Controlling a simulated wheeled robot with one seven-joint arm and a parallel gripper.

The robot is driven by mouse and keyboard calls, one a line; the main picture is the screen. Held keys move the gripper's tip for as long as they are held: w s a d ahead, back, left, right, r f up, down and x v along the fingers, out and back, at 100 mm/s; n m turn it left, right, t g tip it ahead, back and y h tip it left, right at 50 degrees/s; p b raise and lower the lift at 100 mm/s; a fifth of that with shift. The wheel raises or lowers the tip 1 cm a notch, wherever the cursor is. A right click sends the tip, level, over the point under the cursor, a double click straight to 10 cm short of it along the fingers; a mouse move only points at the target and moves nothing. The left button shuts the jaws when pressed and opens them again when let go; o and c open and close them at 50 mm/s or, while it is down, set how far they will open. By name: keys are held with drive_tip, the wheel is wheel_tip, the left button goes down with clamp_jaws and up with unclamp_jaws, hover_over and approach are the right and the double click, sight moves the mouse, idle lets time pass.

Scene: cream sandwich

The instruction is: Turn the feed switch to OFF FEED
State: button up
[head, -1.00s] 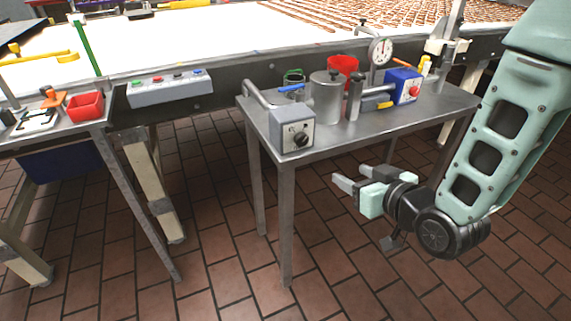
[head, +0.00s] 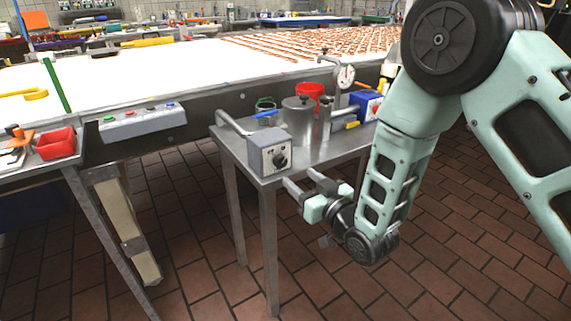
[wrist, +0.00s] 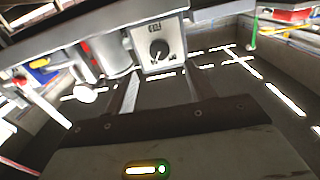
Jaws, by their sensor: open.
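The feed switch is a black rotary knob (head: 280,159) on the pale front plate of a grey box (head: 262,143). The box sits at the front left corner of the metal side table (head: 335,160). The knob also shows in the wrist view (wrist: 158,49), facing the camera; its markings are too small to read, so I cannot tell its setting. My gripper (head: 300,179) is open and empty, in front of the table's edge, low and to the right of the knob. In the wrist view the two fingers (wrist: 160,86) point toward the box, apart from it.
A grey pipe (head: 233,123) runs into the box from behind. A white conveyor (head: 190,75) lies behind. Floor in front is clear.

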sight(282, 163)
drive_tip(key=x, duration=0.7)
drive_tip(key=shift+w+a, duration=0.15)
drive_tip(key=shift+w, duration=0.15)
drive_tip(key=shift+c, duration=0.3)
drive_tip(key=c, duration=0.9)
